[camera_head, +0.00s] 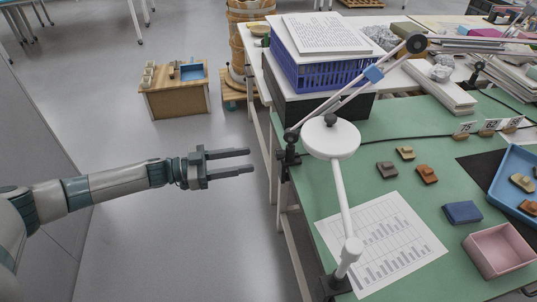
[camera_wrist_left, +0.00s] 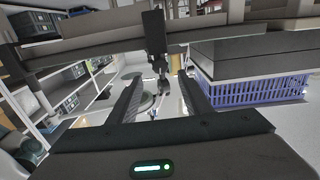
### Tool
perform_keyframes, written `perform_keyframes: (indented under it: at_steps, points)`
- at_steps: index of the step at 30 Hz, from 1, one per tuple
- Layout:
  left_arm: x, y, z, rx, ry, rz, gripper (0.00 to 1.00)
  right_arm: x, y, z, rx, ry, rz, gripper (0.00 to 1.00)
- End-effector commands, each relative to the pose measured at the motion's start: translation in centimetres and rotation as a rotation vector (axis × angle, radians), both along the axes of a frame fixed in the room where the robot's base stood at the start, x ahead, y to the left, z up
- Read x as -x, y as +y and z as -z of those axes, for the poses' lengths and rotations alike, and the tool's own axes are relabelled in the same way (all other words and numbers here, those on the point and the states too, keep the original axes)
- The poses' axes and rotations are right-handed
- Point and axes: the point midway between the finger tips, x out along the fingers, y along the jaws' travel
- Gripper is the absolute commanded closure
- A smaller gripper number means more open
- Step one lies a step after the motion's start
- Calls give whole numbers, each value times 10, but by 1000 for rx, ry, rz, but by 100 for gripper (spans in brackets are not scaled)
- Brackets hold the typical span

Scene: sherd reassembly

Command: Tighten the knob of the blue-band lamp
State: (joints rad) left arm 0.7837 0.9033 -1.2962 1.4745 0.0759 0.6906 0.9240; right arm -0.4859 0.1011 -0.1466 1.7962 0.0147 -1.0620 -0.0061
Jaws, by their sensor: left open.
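My left gripper (camera_head: 250,161) is open and empty, its fingers pointing right toward the left edge of the green bench, with a gap before it. Just beyond its tips a dark lamp clamp (camera_head: 288,160) grips the bench edge. From it rises a thin jointed arm with a blue band (camera_head: 373,74) and a dark round end (camera_head: 417,43). In the left wrist view a dark clamp-like part (camera_wrist_left: 154,32) hangs above and between the spread fingers. I cannot tell for certain which part is the knob. My right gripper is not in view.
A white lamp (camera_head: 331,139) stands on the near bench edge, its head close to the blue-band arm. A blue crate (camera_head: 312,70) sits on a dark box behind. Paper (camera_head: 385,240), a pink box (camera_head: 497,250) and several sherds lie on the bench.

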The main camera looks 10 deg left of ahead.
Motion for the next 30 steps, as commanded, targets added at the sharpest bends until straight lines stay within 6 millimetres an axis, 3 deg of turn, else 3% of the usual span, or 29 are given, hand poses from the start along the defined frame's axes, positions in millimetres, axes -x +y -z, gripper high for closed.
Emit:
perform_keyframes:
  at_steps: [6,12,27,28,30]
  points:
    - [-16,-38,-1,2,-1,2,55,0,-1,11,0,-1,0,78]
    - [-26,-62,-1,0,-1,1,55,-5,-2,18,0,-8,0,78]
    - [-31,-75,1,-1,-1,-1,55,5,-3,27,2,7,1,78]
    - [-31,-75,0,-1,-1,-1,58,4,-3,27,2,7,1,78]
    - [-31,-75,0,-1,-1,-1,74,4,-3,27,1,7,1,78]
